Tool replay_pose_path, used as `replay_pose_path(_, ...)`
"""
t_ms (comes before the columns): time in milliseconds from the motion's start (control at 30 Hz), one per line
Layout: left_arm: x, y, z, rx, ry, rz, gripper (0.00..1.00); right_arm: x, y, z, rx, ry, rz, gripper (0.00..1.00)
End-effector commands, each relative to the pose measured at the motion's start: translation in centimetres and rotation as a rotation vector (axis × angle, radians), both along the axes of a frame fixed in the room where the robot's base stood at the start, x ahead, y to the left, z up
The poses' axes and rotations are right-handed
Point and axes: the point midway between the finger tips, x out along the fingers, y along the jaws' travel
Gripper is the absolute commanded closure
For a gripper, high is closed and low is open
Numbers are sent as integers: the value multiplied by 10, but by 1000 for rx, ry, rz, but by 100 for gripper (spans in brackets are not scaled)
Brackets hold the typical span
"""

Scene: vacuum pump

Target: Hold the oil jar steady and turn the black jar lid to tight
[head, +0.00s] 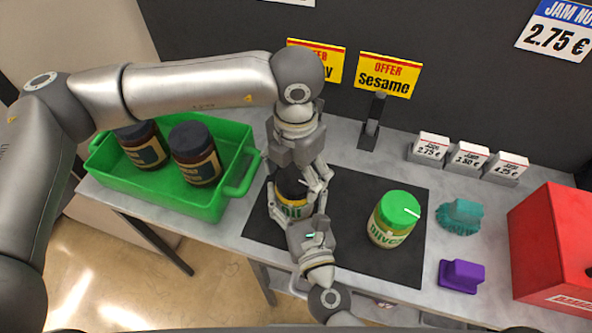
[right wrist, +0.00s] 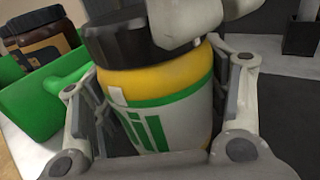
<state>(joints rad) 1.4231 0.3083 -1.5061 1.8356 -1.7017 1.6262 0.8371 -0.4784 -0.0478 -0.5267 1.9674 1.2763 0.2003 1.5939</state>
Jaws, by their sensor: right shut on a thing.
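The oil jar (head: 291,211), yellow with a green and white label, stands on the black mat (head: 345,185). Its black lid (head: 290,184) sits on top and shows large in the right wrist view (right wrist: 115,38). My right gripper (head: 292,218) is shut on the jar's body from the front, one finger on each side. My left gripper (head: 298,180) comes down from above at the lid. In the right wrist view, its fingers (right wrist: 190,20) overlap the lid's right part. Whether they grip the lid is hidden.
A green crate (head: 205,207) with two dark-lidded jars (head: 194,153) stands on the left. An olive jar (head: 391,218) with a green lid is right of the oil jar. Teal (head: 460,216) and purple (head: 461,275) objects and a red box (head: 555,245) are farther right.

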Motion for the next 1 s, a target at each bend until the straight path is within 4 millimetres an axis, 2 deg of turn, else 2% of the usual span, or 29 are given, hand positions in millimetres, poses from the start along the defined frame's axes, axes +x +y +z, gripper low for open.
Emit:
replay_pose_path(33, 0, 0, 0, 0, 0, 0, 34, 0, 0, -1, -1, 1, -1, 70)
replay_pose_path(233, 0, 0, 0, 1, -1, 0, 59, 0, 0, -1, -1, 1, -1, 70)
replay_pose_path(633, 0, 0, 0, 2, -1, -83, 59, 0, 0, -1, -1, 1, -1, 70)
replay_pose_path(1000, -1, 0, 0, 3, -1, -385, 59, 0, 0, -1, -1, 2, -1, 70)
